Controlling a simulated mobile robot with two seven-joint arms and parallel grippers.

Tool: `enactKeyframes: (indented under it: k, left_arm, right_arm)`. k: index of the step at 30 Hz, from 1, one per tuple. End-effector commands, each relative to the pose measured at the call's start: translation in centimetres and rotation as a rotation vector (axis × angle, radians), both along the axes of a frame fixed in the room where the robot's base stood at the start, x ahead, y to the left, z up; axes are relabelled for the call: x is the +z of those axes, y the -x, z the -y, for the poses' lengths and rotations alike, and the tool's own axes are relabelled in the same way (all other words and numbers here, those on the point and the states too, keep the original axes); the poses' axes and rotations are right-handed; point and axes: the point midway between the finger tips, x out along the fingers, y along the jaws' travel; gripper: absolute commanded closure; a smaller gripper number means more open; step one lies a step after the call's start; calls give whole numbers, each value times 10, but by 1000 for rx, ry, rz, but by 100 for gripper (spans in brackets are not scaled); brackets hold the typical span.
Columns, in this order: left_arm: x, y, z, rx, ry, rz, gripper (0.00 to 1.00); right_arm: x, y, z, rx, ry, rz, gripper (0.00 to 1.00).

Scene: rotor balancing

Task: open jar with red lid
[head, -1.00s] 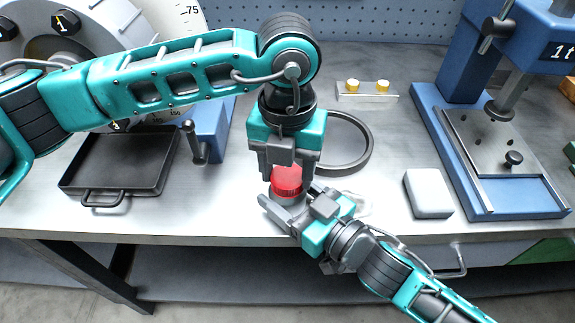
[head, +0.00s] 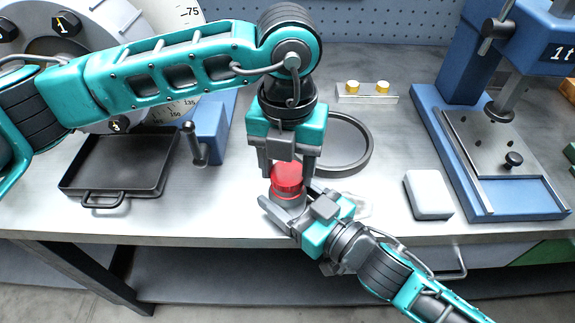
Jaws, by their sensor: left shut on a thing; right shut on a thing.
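The red lid (head: 287,178) is between the downward fingers of my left gripper (head: 288,172), which is shut on it from above. The jar (head: 288,201) shows as a grey body with a red ring below the lid. My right gripper (head: 287,212) is shut on the jar from the front right, near the table's front edge. The lid sits directly above the jar; whether a gap separates them is hard to tell. Much of the jar is hidden by the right gripper's fingers.
A black tray (head: 72,184) lies at the left by the large dial machine. A dark ring (head: 368,160) lies behind the grippers. A white block (head: 428,194) and a blue press (head: 548,205) stand at the right. A small stand with yellow knobs (head: 367,97) is at the back.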

Motion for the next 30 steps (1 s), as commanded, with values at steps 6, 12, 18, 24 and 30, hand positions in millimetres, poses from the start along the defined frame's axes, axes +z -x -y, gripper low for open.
enactKeyframes:
  k: [6, 12, 18, 24, 30]
  left_arm:
    - [8, 0, 0, -1, -1, 0, 82]
    - [11, 0, 0, -1, -1, 0, 82]
    - [11, 0, 0, -1, -1, 0, 82]
    - [24, 0, 0, -1, 0, 2, 82]
    - [48, 0, 0, 0, 0, 2, 82]
  right_arm:
    - [0, 0, 0, 0, 0, 0, 100]
    - [0, 0, 0, 0, 0, 0, 100]
    - [0, 0, 0, 0, 0, 0, 100]
    - [0, 0, 0, 0, 0, 0, 100]
    - [0, 0, 0, 0, 0, 0, 100]
